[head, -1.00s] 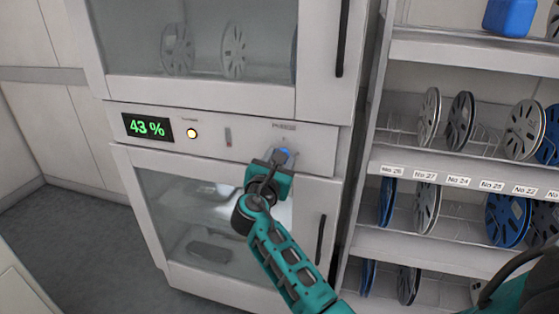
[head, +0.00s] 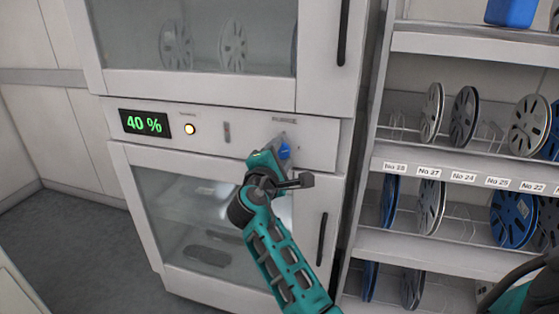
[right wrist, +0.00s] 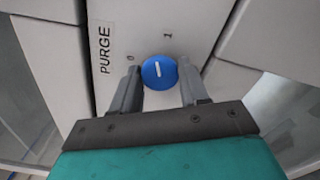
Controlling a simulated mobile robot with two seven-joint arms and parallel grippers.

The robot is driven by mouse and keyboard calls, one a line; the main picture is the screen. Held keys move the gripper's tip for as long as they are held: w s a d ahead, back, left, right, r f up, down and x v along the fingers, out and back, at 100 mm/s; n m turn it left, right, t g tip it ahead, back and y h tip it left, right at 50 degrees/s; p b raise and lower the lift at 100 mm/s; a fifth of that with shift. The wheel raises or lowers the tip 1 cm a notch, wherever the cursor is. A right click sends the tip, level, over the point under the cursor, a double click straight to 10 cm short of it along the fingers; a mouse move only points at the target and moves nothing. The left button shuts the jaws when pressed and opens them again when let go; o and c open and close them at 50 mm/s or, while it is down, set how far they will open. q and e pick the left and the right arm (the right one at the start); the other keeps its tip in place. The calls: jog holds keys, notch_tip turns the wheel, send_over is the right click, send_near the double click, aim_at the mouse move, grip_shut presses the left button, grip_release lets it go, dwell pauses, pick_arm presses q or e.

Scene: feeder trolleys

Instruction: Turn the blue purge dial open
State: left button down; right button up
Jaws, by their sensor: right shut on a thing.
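The blue purge dial (head: 285,152) sits on the cabinet's control panel, at its right end. It also shows in the right wrist view (right wrist: 159,73), with a white line across its face. The line points between the marks 0 and 1, nearer 1. My right gripper (head: 280,149) is at the panel, shut on the dial. In the right wrist view its two fingers (right wrist: 157,84) stand on either side of the dial. A PURGE label (right wrist: 104,50) is beside it. My left gripper is not in view.
Glass doors lie above and below. A shelf rack (head: 455,162) with several reels stands close on the right.

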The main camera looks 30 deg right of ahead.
jog(key=shift+f+m+b, duration=0.1)
jog(key=shift+m+b, duration=0.4)
jog(key=shift+m, duration=0.4)
jog(key=shift+m+b, duration=0.4)
jog(key=shift+m, duration=0.3)
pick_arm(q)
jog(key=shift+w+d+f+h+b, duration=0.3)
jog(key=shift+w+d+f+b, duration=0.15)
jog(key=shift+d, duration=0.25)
pick_arm(e)
jog(key=shift+m, duration=0.8)
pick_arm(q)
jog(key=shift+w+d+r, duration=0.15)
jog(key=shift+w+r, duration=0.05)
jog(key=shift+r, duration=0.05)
pick_arm(e)
jog(key=o, duration=1)
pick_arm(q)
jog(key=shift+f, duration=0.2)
pick_arm(e)
jog(key=shift+o, duration=0.2)
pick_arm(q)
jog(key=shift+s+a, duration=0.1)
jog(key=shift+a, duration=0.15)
